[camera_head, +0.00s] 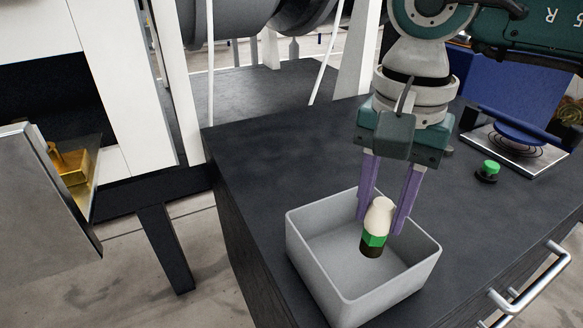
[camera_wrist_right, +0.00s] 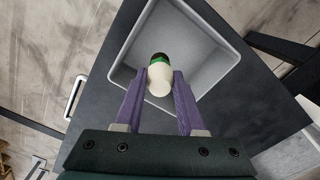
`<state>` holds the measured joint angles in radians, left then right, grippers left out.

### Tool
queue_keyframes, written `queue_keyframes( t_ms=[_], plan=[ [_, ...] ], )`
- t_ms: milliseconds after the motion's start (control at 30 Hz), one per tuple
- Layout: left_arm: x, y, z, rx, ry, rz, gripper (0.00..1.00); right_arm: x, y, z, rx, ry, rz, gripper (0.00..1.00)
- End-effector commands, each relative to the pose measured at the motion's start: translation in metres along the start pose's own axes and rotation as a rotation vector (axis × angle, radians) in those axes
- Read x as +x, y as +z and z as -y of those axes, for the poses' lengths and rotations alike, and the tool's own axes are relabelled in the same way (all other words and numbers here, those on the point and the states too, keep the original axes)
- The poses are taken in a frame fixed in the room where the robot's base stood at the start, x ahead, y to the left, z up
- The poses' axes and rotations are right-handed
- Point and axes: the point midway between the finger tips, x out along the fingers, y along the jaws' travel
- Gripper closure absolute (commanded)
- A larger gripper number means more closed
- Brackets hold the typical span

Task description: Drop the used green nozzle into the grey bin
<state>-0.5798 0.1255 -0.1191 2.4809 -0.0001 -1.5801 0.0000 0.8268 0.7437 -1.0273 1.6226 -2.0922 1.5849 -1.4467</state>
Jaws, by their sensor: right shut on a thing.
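The used nozzle (camera_head: 376,228) has a cream-white body, a green band and a dark end. My right gripper (camera_head: 382,226) is shut on it, with its two purple fingers on either side of the white part. The nozzle is tilted, dark end down, over the grey bin (camera_head: 318,270). The right wrist view shows the nozzle (camera_wrist_right: 160,76) between the fingertips (camera_wrist_right: 160,84), in front of the bin's inside (camera_wrist_right: 205,62). The visible floor of the bin is empty. My left gripper is not in view.
The bin stands on a dark cabinet top (camera_head: 262,150) near its front corner. A second green-topped piece (camera_head: 487,170) stands to the right on the cabinet. Behind it is a metal plate (camera_head: 515,150) with a blue part. A silver handle (camera_head: 535,285) is on the cabinet front.

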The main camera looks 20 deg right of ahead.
Motion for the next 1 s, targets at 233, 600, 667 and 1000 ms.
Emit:
queue_keyframes(
  t_ms=[233, 600, 667, 1000],
  plan=[
    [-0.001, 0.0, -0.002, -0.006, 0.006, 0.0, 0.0, -0.001, 0.0, 0.0, 0.0, 0.0, 0.0, 0.46],
    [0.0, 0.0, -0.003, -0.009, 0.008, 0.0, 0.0, -0.001, 0.0, 0.0, 0.0, 0.0, 0.0, 0.27],
    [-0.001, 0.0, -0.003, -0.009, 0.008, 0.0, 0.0, -0.002, 0.0, 0.0, 0.0, 0.0, 0.0, 0.27],
    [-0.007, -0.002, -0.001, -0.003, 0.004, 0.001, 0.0, -0.057, -0.001, 0.001, -0.001, -0.006, -0.004, 0.27]
  ],
)
